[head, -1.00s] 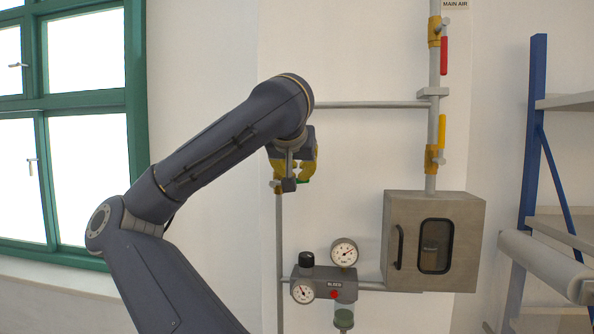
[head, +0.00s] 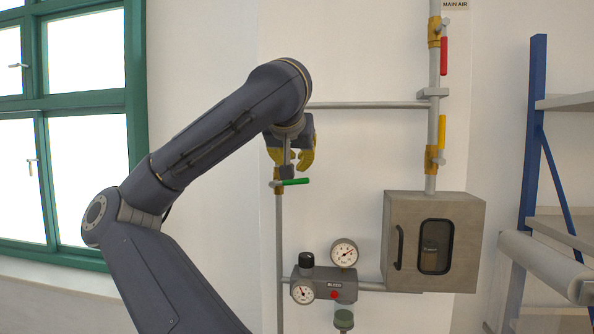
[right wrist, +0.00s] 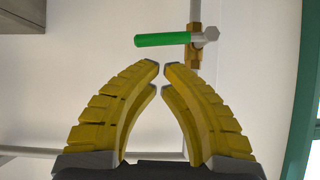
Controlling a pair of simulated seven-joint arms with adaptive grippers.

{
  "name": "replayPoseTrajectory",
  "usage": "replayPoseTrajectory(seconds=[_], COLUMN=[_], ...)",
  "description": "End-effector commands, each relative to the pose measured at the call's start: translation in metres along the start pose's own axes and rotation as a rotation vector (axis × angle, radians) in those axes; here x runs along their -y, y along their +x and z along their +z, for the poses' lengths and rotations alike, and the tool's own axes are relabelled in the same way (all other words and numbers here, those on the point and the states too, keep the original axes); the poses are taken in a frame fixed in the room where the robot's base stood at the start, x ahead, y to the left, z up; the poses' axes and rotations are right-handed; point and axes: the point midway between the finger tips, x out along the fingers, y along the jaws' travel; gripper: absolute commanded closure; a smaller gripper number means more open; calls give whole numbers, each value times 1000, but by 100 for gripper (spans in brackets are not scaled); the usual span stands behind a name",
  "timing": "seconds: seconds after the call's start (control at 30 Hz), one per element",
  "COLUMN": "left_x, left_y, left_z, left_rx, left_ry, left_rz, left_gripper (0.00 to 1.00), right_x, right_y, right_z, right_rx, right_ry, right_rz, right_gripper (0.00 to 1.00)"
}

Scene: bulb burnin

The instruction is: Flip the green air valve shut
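The green valve handle (head: 296,181) sticks out to the right, crosswise to its thin vertical pipe (head: 279,235), on a small brass body (head: 278,187). In the right wrist view the green handle (right wrist: 163,39) lies level just beyond the fingertips, with clear space between. My right gripper (head: 291,160) is just above the handle in the head view. Its yellow fingers (right wrist: 160,68) are empty, with a narrow gap between the tips, and do not appear to touch the handle. My left gripper is not in view.
A red-handled valve (head: 444,56) and a yellow-handled valve (head: 441,132) sit on the thicker pipe at right, handles along it. A grey box (head: 392,210) hangs below them. Gauges (head: 344,252) and a regulator block (head: 335,285) are lower down. A blue-framed shelf (head: 534,110) stands far right.

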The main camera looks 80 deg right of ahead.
Motion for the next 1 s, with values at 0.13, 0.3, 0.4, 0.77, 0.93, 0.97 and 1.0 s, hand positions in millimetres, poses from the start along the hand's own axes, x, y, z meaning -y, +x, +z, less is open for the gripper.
replayPoseTrajectory(seconds=[0.13,0.3,0.4,0.77,0.93,0.97,1.0], left_x=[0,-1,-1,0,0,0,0], left_y=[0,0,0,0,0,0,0], left_z=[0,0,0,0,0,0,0], left_rx=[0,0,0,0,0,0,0], left_ry=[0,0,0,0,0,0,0], left_rz=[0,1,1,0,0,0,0], left_gripper=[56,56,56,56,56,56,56], right_x=[4,8,9,12,12,12,12], right_y=[-24,-57,-73,-107,-110,-110,-111], right_z=[-12,-11,-11,-10,-10,-10,-10], right_rx=[-2,-3,-1,0,0,0,0], right_ry=[1,0,0,1,1,1,1], right_rz=[-4,-3,-3,0,0,0,1], right_gripper=[100,100,100,100,100,100,100])
